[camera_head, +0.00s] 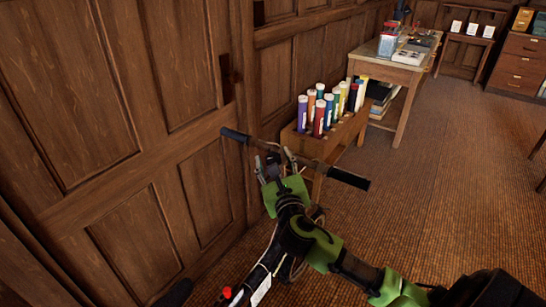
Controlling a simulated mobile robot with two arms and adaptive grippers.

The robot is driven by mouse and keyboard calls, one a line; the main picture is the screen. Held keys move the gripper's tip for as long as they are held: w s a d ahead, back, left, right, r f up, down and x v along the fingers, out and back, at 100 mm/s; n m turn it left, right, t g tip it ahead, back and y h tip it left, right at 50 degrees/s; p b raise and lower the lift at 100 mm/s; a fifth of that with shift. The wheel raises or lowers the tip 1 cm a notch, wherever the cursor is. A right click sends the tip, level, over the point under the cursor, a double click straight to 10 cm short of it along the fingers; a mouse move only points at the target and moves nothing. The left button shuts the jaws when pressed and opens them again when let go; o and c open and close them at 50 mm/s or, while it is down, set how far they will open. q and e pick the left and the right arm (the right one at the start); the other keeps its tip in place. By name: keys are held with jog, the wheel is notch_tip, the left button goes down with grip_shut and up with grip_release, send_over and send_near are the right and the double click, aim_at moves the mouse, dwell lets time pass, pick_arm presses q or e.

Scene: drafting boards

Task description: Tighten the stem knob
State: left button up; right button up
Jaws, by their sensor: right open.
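A handlebar (350,179) with black grips stands in front of the wood-panelled wall, one grip to the left and one to the right of my right gripper. My right gripper (274,164) is open at the middle of the bar, with one finger on each side of a small dark part there. I cannot tell whether that part is the stem knob or whether the fingers touch it. My green and black right arm hides much of what lies below the bar. My left gripper is not in view.
A wooden bin (312,146) with several coloured tubes stands just behind the bar, close to the wall. Behind it is a wooden table (394,72) with items on it. A drawer cabinet (521,62) stands far right. The brown carpet (445,165) at right is clear.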

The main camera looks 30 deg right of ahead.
jog(key=shift+w+d, duration=0.2)
jog(key=shift+w, duration=0.25)
jog(key=c, duration=1.1)
